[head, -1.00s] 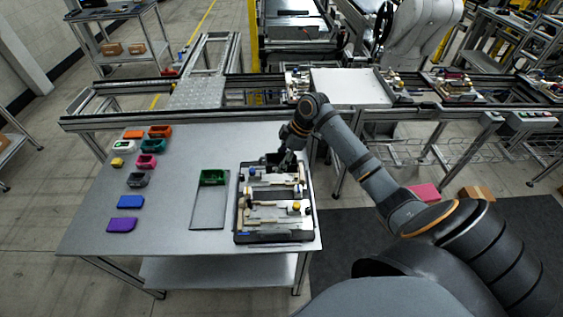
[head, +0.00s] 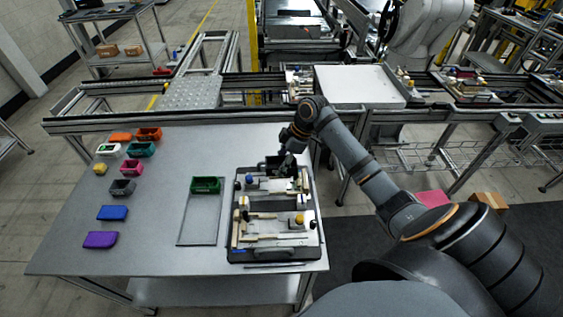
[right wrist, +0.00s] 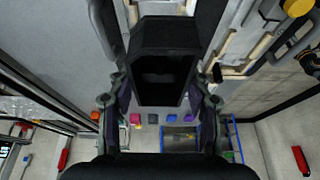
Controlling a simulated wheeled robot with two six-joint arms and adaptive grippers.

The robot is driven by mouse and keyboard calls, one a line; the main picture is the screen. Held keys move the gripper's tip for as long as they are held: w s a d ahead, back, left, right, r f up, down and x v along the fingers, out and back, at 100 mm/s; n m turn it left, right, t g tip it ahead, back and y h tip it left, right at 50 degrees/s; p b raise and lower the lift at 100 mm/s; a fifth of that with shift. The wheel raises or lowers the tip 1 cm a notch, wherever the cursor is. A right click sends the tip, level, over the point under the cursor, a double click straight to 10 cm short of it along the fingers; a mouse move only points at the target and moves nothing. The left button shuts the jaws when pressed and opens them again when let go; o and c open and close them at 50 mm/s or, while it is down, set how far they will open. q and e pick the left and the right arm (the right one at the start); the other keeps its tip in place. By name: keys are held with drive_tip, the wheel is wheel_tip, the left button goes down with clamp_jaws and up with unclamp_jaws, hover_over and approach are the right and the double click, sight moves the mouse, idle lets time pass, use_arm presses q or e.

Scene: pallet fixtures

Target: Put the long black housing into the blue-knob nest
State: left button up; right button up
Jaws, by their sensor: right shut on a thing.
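My right gripper (head: 288,153) is shut on the long black housing (head: 271,163), above the far edge of the black fixture tray (head: 320,242). In the right wrist view the housing (right wrist: 166,62) sits between the two fingers of the gripper (right wrist: 160,112), its hollow side facing the camera. The blue knob (head: 249,180) stands at the left of the far nest, close in front of the held housing. The yellow knob (head: 300,219) is on the near nest. Whether the housing touches the fixture is hard to tell. My left gripper is not in view.
A green bin (head: 205,184) stands on a flat grey plate (head: 200,225) left of the fixture. Several small coloured bins and blocks, such as a blue one (head: 112,213) and a purple one (head: 100,240), lie on the left of the table (head: 150,270). A conveyor rail (head: 180,115) runs behind.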

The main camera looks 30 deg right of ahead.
sight(277, 185)
drive_tip(key=shift+w+d+f+b, duration=0.15)
drive_tip(key=shift+f+b, duration=0.3)
drive_tip(key=shift+f, duration=0.7)
drive_tip(key=shift+w+f, duration=0.2)
drive_tip(key=shift+f, duration=0.15)
drive_tip(key=shift+s+r, duration=0.1)
drive_tip(key=shift+r, duration=0.05)
drive_tip(key=shift+s+f+b, duration=0.15)
drive_tip(key=shift+f+b, duration=0.15)
drive_tip(key=shift+b, duration=0.3)
drive_tip(key=shift+f+b, duration=0.95)
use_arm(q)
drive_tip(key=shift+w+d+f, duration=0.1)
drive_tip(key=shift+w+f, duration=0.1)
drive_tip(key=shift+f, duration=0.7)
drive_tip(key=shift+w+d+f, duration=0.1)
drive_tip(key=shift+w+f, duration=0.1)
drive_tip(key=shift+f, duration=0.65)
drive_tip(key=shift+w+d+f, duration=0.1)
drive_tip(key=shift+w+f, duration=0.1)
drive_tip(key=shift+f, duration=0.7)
use_arm(e)
drive_tip(key=shift+f, duration=0.75)
use_arm(q)
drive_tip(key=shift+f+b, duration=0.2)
drive_tip(key=shift+b, duration=0.15)
use_arm(e)
drive_tip(key=shift+f, duration=0.5)
